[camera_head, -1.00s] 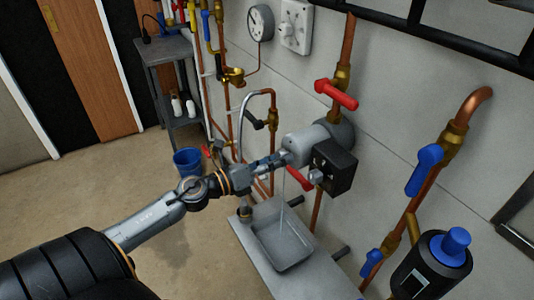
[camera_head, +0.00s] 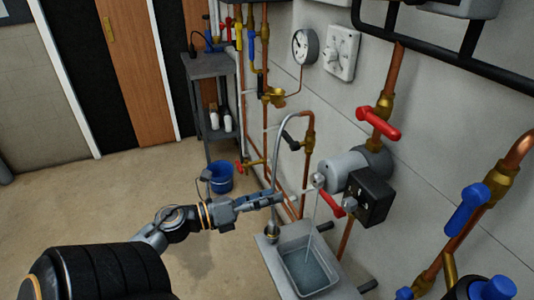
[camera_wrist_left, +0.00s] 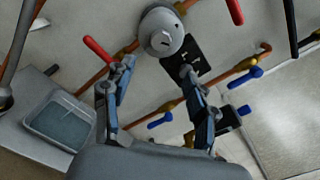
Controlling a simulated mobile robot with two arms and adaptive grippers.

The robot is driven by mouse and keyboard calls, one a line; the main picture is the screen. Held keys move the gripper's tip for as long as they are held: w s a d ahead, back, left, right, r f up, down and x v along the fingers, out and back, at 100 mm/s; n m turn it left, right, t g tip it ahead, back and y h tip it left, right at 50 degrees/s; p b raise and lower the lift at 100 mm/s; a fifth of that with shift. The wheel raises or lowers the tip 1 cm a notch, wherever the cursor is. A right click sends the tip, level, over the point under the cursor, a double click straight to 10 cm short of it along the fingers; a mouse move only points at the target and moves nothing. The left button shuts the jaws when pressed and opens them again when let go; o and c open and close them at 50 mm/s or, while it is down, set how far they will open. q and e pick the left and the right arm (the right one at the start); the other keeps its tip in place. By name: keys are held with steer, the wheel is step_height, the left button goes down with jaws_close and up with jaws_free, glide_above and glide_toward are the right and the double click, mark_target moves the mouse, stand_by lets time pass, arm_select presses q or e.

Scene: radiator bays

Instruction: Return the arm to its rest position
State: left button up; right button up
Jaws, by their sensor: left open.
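My left arm comes in from the lower left of the head view. Its gripper (camera_head: 280,197) is in the air just left of the grey cylindrical fitting (camera_head: 345,172), with a small gap between them. In the left wrist view the two fingers of the gripper (camera_wrist_left: 157,72) stand apart with nothing between them. The fitting (camera_wrist_left: 160,32) shows beyond the fingertips there. A thin stream of water falls from the fitting's end into the basin. My right gripper is not in view.
The metal basin (camera_head: 287,268) holds water below the fitting. A black box (camera_head: 368,196), red-handled valve (camera_head: 378,123) and blue-handled valve (camera_head: 467,208) sit along the wall pipes. A blue bucket (camera_head: 220,177) stands on open floor.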

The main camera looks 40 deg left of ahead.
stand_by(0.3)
